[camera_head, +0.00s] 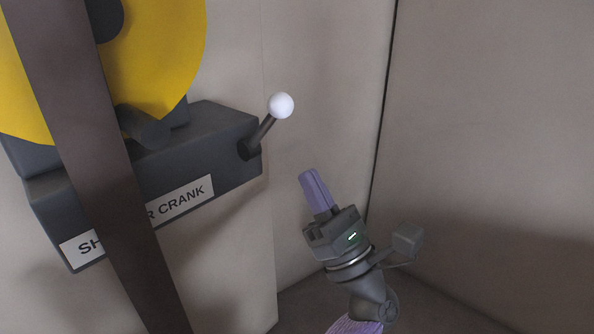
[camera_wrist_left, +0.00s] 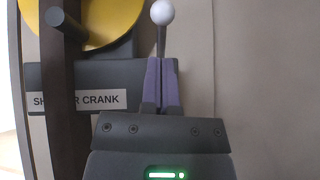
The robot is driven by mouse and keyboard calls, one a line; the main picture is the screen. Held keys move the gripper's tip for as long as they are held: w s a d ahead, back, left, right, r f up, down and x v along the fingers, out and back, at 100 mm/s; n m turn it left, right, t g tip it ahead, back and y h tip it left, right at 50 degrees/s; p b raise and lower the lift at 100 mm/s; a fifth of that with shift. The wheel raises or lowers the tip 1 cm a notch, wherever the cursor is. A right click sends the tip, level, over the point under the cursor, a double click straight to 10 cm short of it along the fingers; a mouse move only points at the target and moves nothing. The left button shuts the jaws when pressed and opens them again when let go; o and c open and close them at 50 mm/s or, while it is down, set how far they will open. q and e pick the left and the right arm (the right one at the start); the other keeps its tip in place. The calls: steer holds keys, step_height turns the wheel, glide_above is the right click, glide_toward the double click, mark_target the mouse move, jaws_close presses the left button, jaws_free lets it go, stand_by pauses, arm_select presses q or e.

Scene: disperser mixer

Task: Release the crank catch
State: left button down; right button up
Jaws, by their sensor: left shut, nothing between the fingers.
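The catch lever, a short dark rod with a white ball knob (camera_head: 280,105), sticks up and to the right from the right end of a dark grey housing (camera_head: 215,143). In the left wrist view the ball (camera_wrist_left: 162,12) is just above my fingertips, and the rod's lower part is hidden behind them. My left gripper (camera_head: 309,172) has purple fingers, shut with nothing between them. In the head view it is below and right of the ball, apart from it. The wrist view shows the same closed fingers (camera_wrist_left: 161,62). My right gripper is not in view.
A yellow disc (camera_head: 180,60) is above the housing, with a dark cylindrical peg (camera_head: 143,127) near its lower edge. A dark bar (camera_head: 80,120) crosses in front, partly covering the label ending "R CRANK". Pale walls (camera_head: 490,120) stand behind; the space right of the lever is free.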

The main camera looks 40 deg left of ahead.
arm_select(q)
steer(key=d+f, duration=0.3)
steer(key=d, duration=0.2)
steer(key=shift+s+d, duration=0.3)
steer(key=shift+s, duration=0.15)
